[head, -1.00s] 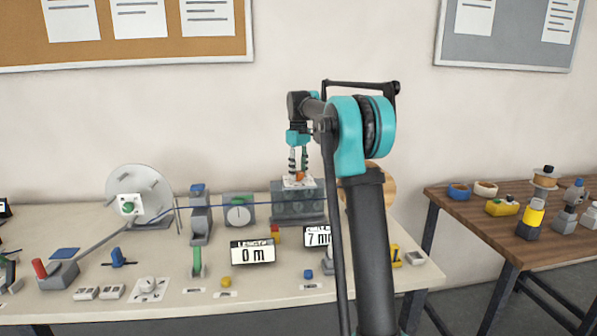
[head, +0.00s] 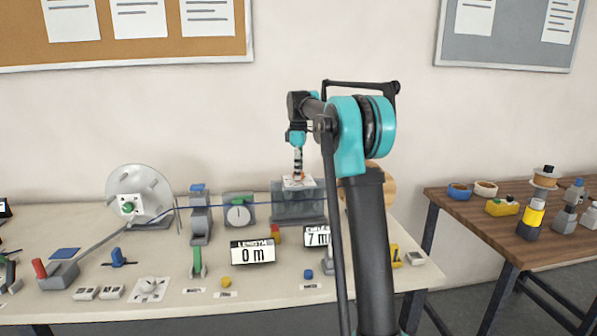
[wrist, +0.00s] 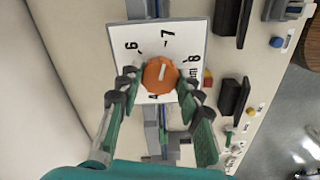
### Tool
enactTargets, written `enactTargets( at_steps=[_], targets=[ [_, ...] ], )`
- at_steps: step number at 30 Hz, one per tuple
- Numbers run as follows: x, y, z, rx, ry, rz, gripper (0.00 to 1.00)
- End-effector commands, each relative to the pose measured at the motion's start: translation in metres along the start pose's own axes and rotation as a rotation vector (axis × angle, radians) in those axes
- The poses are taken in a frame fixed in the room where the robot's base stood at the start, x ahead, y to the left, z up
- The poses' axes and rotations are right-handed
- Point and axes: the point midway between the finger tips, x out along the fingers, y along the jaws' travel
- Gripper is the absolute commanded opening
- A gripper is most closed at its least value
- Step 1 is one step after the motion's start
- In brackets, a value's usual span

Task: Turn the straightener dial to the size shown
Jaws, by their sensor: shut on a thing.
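The orange straightener dial (wrist: 161,75) sits on a white plate (wrist: 170,22) with black numbers 6, 7 and 8 around it. Its white pointer line points up, roughly toward the 7. My gripper (wrist: 159,80) is shut on the dial, one finger at each side. In the head view my gripper (head: 297,172) points down onto the plate on top of the grey straightener (head: 300,208); the dial is hidden there. A size display (head: 315,237) reads 7 with its right part hidden behind my arm.
A display reading LENGTH 0 m (head: 252,252) stands on the bench. A blue strip (head: 235,205) runs from the reel (head: 135,192) through the machines. A green lever (head: 197,262) and small buttons are in front. A wooden table (head: 480,200) stands at right.

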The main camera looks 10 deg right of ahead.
Motion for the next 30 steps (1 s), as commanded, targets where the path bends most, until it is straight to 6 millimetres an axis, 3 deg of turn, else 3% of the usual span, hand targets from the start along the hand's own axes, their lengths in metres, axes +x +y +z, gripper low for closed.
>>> enactTargets(
  at_steps=[14, 15, 20, 30],
  targets=[
    [-0.0002, 0.0004, 0.0000, -0.015, 0.000, 0.001, 0.06],
    [-0.0002, 0.0004, 0.0000, -0.015, 0.000, 0.001, 0.36],
    [-0.0002, 0.0003, 0.0000, -0.014, 0.000, 0.001, 0.56],
    [-0.0024, 0.0002, 0.0000, -0.014, 0.000, 0.000, 0.56]
  ],
)
